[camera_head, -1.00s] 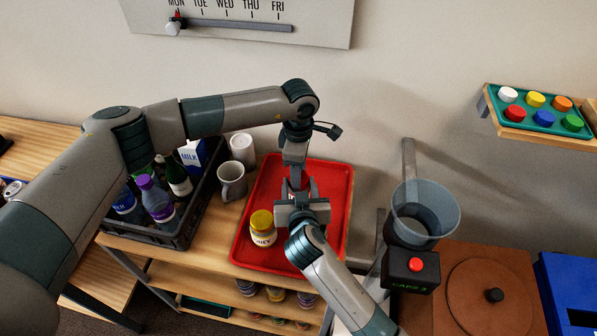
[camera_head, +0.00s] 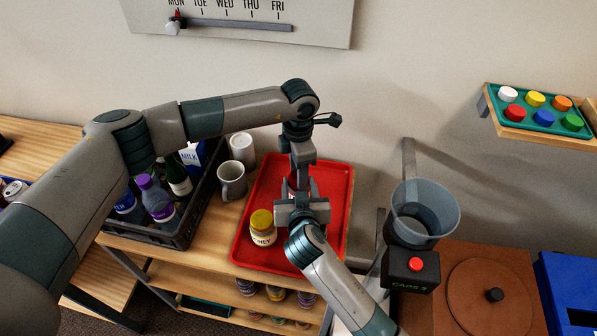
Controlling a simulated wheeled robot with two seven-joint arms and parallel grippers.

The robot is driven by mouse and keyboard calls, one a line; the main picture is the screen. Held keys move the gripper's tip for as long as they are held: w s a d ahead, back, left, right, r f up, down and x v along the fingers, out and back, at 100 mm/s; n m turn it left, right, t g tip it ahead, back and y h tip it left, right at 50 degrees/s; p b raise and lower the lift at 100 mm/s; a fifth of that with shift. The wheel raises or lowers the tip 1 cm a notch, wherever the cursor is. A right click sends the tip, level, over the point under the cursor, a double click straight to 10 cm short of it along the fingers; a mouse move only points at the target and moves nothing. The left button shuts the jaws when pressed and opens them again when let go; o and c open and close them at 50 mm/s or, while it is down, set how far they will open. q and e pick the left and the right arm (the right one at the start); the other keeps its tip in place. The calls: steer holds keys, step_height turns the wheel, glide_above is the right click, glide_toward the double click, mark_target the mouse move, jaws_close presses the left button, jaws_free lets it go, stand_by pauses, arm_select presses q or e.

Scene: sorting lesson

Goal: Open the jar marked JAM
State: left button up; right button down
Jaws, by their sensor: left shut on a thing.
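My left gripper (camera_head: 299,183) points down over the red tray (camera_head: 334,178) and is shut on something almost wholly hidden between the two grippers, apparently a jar. No JAM label can be read. My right gripper (camera_head: 302,197) comes up from the bottom and meets the left one at the same spot. Its fingers are mostly covered by its own wrist, so I cannot tell its jaws. A jar with a yellow lid (camera_head: 262,220) stands upright on the tray just left of my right gripper. Its label shows letters ending in "EY".
A dark crate (camera_head: 188,232) of bottles and a milk carton stands left of the tray, with two mugs (camera_head: 233,181) between. A grey bin (camera_head: 425,213) and a red-button box (camera_head: 408,270) stand right. A shelf with coloured caps (camera_head: 542,117) is at upper right.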

arm_select(q)
steer(key=shift+s, duration=0.1)
arm_select(e)
steer(key=shift+s+d+f, duration=0.1)
steer(key=shift+d+f, duration=0.05)
steer(key=shift+f, duration=0.35)
arm_select(q)
steer(key=shift+r, duration=3.05)
arm_select(e)
steer(key=c, duration=1.1)
jaws_free()
steer(key=shift+o, duration=1.3)
arm_select(q)
steer(key=shift+w+f, duration=0.1)
steer(key=shift+w, duration=0.15)
arm_select(e)
steer(key=shift+r, duration=0.15)
